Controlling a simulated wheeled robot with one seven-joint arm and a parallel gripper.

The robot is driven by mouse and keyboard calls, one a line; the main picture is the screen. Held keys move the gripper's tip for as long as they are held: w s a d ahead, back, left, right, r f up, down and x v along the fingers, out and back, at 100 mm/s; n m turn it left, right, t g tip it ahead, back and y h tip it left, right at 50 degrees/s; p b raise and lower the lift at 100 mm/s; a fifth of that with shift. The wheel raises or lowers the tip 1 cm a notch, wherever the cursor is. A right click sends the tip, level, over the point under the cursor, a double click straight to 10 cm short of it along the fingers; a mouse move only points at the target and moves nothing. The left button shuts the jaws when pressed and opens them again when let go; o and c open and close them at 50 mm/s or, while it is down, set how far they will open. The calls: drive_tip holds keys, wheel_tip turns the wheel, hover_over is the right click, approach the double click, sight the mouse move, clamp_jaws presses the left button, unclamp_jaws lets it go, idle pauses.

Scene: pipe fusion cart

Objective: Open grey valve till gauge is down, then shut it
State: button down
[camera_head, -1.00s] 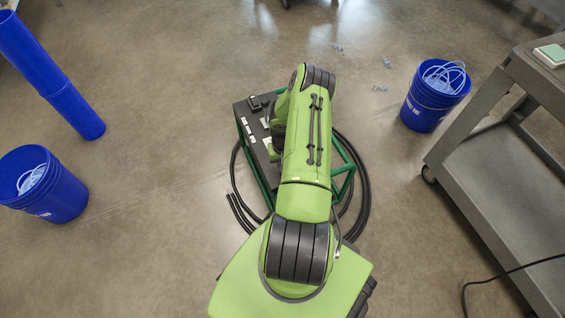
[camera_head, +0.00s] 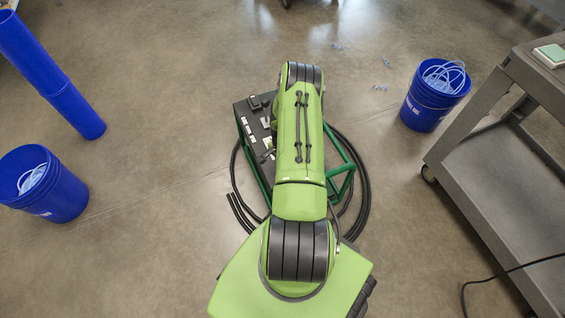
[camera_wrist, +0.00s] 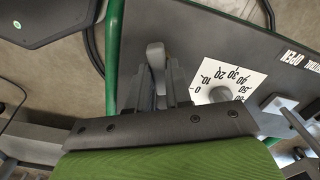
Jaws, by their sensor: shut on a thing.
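In the wrist view my gripper (camera_wrist: 160,82) is shut on a light grey lever, the grey valve handle (camera_wrist: 155,55), whose rounded end stands up between the dark fingers. The lower part of the handle is hidden by the fingers. Right of it is a white dial (camera_wrist: 229,80) with numbers rising from 0. A grey piece covers the dial's middle, and I cannot read a needle there. In the head view my arm hides the gripper and the valve.
The cart's dark panel (camera_head: 254,117) has a green tube frame (camera_head: 341,168), with black hoses around it. Another metal lever (camera_wrist: 285,105) stands right of the dial, near "OPEN" lettering. Blue buckets (camera_head: 62,200) (camera_head: 423,110) and a grey trolley (camera_head: 480,150) stand apart on the floor.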

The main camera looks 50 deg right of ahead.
drive_tip(key=shift+m, duration=2.3)
drive_tip(key=c, duration=1)
unclamp_jaws()
drive_tip(key=shift+c, duration=0.2)
wheel_tip(320, 180, up, 16)
drive_tip(key=p, duration=0.5)
drive_tip(key=shift+f, duration=0.15)
